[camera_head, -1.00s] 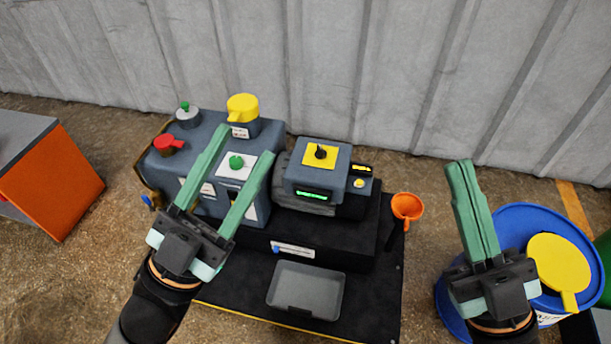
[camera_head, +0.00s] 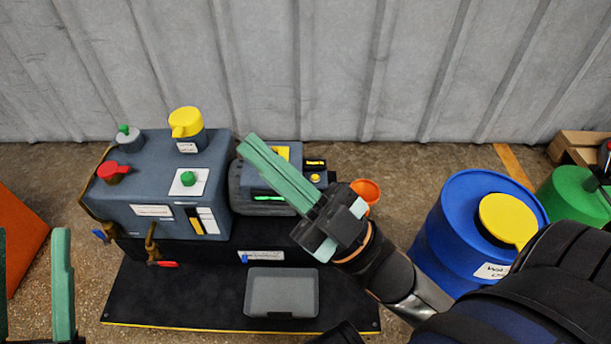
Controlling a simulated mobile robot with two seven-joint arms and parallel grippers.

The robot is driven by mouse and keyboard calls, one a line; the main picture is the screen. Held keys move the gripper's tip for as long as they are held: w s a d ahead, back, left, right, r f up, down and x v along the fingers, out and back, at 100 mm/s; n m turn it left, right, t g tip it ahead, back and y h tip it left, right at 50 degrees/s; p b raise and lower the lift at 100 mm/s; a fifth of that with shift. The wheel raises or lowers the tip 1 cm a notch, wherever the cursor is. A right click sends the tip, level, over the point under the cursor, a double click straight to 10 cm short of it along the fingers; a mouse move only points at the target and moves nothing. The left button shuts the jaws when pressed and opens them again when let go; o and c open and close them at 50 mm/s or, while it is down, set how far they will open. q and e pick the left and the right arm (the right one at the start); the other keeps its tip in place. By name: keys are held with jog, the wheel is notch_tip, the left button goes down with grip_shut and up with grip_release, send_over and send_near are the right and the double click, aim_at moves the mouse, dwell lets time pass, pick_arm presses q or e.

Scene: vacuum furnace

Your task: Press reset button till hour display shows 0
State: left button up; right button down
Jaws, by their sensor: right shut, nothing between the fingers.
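The grey furnace (camera_head: 140,185) stands on a black base. To its right is a control unit (camera_head: 283,153) with a yellow plate, a green-lit display (camera_head: 268,198) and a small dark panel with yellow marks (camera_head: 315,163). A round yellow button (camera_head: 316,178) sits below that panel. I cannot read any digits. My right gripper (camera_head: 247,144) is shut and empty, its fingers slanting across the control unit and hiding its knob and part of the display. Its tips are left of the yellow button. My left gripper (camera_head: 32,235) is open and empty at the lower left.
A grey tray (camera_head: 282,313) lies on the black base. An orange funnel (camera_head: 366,190) and a blue drum (camera_head: 450,225) with a yellow lid are at right. A green container (camera_head: 575,195) stands farther right. A corrugated wall is behind; an orange cabinet (camera_head: 20,235) is at left.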

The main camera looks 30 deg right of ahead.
jog(key=w+f+m+g+h+p, duration=0.75)
jog(key=w+f+m, duration=0.25)
jog(key=w+f, duration=0.8)
pick_arm(q)
jog(key=w+a+r+n+g+y+p, duration=0.1)
jog(key=w+a+r+n+y+p, duration=0.1)
jog(key=w+n+y+p, duration=0.3)
jog(key=shift+w+a+r+y+p, duration=0.35)
jog(key=shift+y+p, duration=0.3)
jog(key=shift+y, duration=0.55)
pick_arm(e)
jog(key=w+d+f+m+g+h, duration=0.2)
jog(key=d+f+m, duration=0.1)
jog(key=d, duration=0.4)
jog(key=w+d+f+m+g+h, duration=0.2)
jog(key=d+f+m, duration=0.1)
jog(key=d, duration=0.5)
jog(key=w+d+f+m+g+h, duration=0.2)
jog(key=d+f+m+h, duration=0.1)
jog(key=d, duration=0.4)
jog(key=shift+d+f+m+g, duration=0.3)
jog(key=shift+d+m+g, duration=0.05)
jog(key=shift+m, duration=0.25)
pick_arm(q)
jog(key=shift+d+r, duration=0.15)
